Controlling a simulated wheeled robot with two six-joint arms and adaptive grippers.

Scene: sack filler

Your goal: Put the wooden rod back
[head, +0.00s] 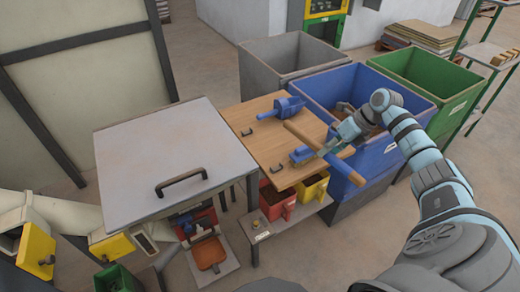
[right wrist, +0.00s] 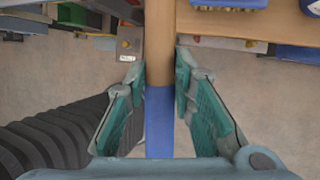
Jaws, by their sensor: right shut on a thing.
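The wooden rod (head: 346,169) is a long pale brown bar in the head view. It slants from above the wooden tabletop to in front of the blue bin's wall. In the right wrist view the rod (right wrist: 159,45) runs between the two fingers of my right gripper (right wrist: 160,85), with a blue stretch below the bare wood. Whether the rod touches the tabletop is unclear. My left gripper is not in view.
The wooden tabletop (head: 250,122) carries a blue scoop-like tool (head: 283,107) and another blue piece (head: 302,155). Under it are red (head: 276,203) and yellow (head: 313,187) bins. The blue bin (head: 375,165) stands right, between grey (head: 262,75) and green (head: 455,115) bins. A grey cabinet (head: 150,140) stands left.

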